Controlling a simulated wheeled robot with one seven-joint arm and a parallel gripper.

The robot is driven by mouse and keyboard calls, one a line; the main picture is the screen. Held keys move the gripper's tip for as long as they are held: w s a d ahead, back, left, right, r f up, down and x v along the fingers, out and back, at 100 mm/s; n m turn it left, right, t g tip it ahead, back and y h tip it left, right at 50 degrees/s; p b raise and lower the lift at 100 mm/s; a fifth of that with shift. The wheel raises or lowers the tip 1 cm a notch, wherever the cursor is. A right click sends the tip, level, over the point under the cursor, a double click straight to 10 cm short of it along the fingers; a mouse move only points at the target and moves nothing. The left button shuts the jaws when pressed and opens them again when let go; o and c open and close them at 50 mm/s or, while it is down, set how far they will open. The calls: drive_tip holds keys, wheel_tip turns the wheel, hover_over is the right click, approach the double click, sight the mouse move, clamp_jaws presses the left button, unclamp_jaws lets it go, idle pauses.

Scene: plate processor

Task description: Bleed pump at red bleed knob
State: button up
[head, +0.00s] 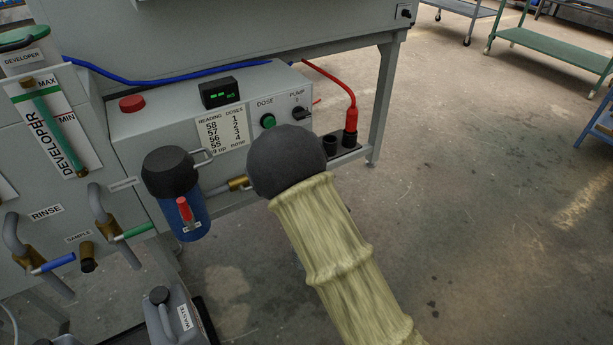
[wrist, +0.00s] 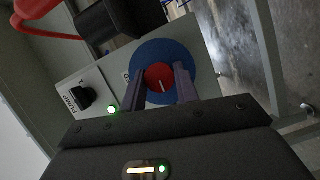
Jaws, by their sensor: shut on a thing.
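The red bleed knob (wrist: 158,76), with a white line on its face, shows in the wrist view in front of a round blue body (wrist: 151,50). My gripper (wrist: 161,80) has one dark finger on each side of the knob and is shut on it. The white line points down toward the gripper's palm. In the head view my sleeved arm and its dark end cover the knob and my gripper. The black pump switch (head: 300,112) is on the grey control box (head: 165,126); it also shows in the wrist view (wrist: 82,97).
A red plug and cable (head: 351,116) stand right of the box. A small display (head: 220,92) glows green on top. A blue filter housing (head: 186,224) with a red-handled valve, rinse pipes and a waste can (head: 170,318) are at the left.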

drive_tip(key=shift+f+n, duration=0.1)
drive_tip(key=shift+n, duration=0.2)
drive_tip(key=o, duration=1)
drive_tip(key=shift+c, duration=0.2)
drive_tip(key=shift+s, duration=0.1)
drive_tip(key=p+v, duration=1.3)
drive_tip(key=v, duration=0.4)
drive_tip(key=shift+s+f+p, duration=0.2)
drive_tip(key=shift+p, duration=0.2)
idle(0.6)
